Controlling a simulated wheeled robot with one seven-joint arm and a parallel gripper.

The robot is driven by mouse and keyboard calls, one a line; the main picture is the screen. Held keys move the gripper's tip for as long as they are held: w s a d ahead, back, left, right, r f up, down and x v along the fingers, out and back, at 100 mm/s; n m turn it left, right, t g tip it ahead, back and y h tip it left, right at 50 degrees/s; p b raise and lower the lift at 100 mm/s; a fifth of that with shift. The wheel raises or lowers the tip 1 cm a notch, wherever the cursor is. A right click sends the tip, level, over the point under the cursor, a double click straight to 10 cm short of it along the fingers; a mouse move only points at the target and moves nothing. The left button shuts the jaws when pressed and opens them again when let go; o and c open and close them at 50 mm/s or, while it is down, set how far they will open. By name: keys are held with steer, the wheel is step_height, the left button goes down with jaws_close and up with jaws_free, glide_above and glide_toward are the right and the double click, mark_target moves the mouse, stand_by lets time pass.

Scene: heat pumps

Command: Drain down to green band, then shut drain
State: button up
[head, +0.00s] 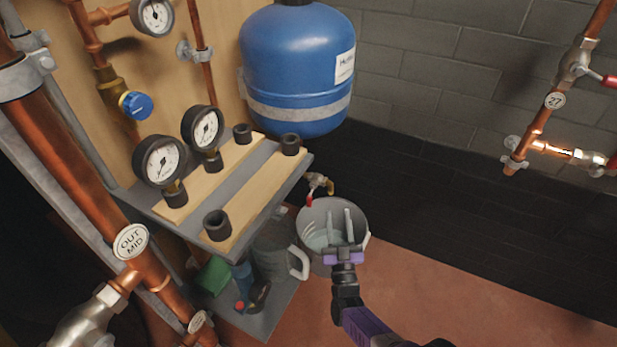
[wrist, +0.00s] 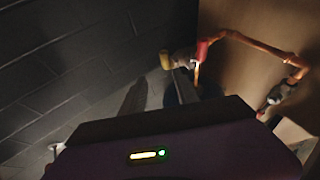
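The drain valve (head: 318,182) is a small brass tap with a red handle (head: 309,200), above a grey bucket (head: 363,222). In the wrist view, the red handle (wrist: 203,47) and a yellowish brass end (wrist: 165,60) show just beyond the fingers. My gripper (head: 341,216) is open and empty, over the bucket and a little below and right of the valve. Its fingers also show in the wrist view (wrist: 160,92). A pale patch shows inside the bucket; its level is unclear. Gauges hang on the board (head: 153,15) and stand on the shelf (head: 160,160); no green band is legible.
A blue vessel (head: 297,60) hangs above the valve. A shelf with wooden strips (head: 230,205) juts out at left. A grey jug (head: 272,255) stands below it. A blue knob (head: 136,105) and copper pipes line the left. Floor at right is clear.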

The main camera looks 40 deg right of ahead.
mark_target(311, 203)
steer(key=w+n+y, duration=0.1)
steer(key=w+y, duration=0.2)
steer(key=w+a+n+y, duration=0.1)
steer(key=w+n+y, duration=0.1)
steer(key=w+y, duration=0.1)
steer(key=w+a+n+y, duration=0.1)
steer(key=w+y, duration=0.2)
steer(key=y, duration=0.1)
steer(key=shift+w+r, duration=0.15)
steer(key=shift+r, duration=0.05)
steer(key=shift+w+d+r+b, duration=0.15)
steer(key=shift+w+b, duration=0.2)
steer(key=shift+w, duration=0.15)
jaws_close()
